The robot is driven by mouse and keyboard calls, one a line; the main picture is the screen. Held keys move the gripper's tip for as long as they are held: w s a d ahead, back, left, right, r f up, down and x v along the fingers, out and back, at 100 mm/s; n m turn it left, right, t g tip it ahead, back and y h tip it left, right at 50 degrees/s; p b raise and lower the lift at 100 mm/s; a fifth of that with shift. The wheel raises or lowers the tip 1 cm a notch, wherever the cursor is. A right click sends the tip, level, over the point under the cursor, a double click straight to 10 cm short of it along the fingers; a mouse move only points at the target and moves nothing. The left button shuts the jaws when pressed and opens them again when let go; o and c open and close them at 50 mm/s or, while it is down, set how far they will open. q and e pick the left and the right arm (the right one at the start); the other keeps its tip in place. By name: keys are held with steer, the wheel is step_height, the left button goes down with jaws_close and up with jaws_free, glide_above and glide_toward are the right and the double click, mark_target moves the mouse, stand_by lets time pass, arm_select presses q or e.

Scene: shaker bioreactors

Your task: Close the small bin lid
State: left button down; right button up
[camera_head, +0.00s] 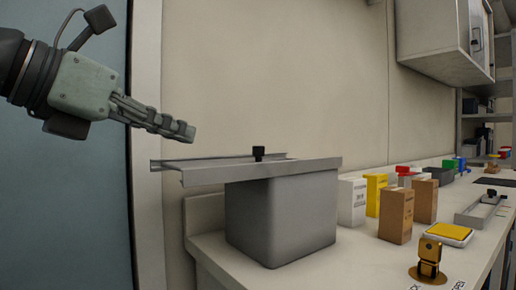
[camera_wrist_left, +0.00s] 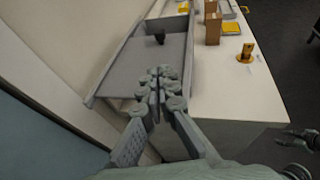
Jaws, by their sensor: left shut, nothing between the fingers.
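The small grey bin (camera_head: 281,220) stands on the white counter, with a rail frame (camera_head: 225,175) on top that runs out past it to the left. The flat grey lid (camera_wrist_left: 143,67) lies between the rails in the left wrist view. Its black knob (camera_head: 258,153) stands up from it. A darker strip beyond the knob looks like an uncovered part of the bin. My left gripper (camera_head: 190,133) is shut and empty, above the left end of the rails and apart from the knob. What seems to be my right gripper (camera_wrist_left: 300,140) shows partly at the right edge; its jaws are unclear.
Brown and yellow boxes (camera_head: 396,215), a white box (camera_head: 351,201), a yellow-topped tray (camera_head: 448,233) and a gold-coloured piece (camera_head: 428,262) stand right of the bin. A wall cabinet (camera_head: 440,40) hangs above. The space over the rails is free.

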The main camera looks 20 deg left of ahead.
arm_select(q)
steer(key=w, duration=0.1)
glide_toward(254, 153)
steer(key=shift+w+d+f+p, duration=0.1)
steer(key=shift+f+p, duration=0.1)
steer(key=shift+f, duration=0.2)
steer(key=shift+w+d+f+p, duration=0.1)
steer(key=shift+f+p, duration=0.05)
steer(key=shift+f, duration=0.2)
steer(key=x, duration=0.4)
steer(key=shift+w+r+p, duration=0.15)
steer(key=shift+r+p, duration=0.2)
steer(key=shift+r, duration=0.05)
steer(key=shift+w+d, duration=0.25)
steer(key=shift+w, duration=0.45)
arm_select(e)
steer(key=shift+s+d+f+g, duration=0.45)
steer(key=shift+s+f, duration=0.1)
steer(key=shift+f, duration=0.1)
steer(key=shift+s+d+f+g, duration=0.35)
steer(key=shift+s+d+f, duration=0.15)
steer(key=shift+f, duration=0.15)
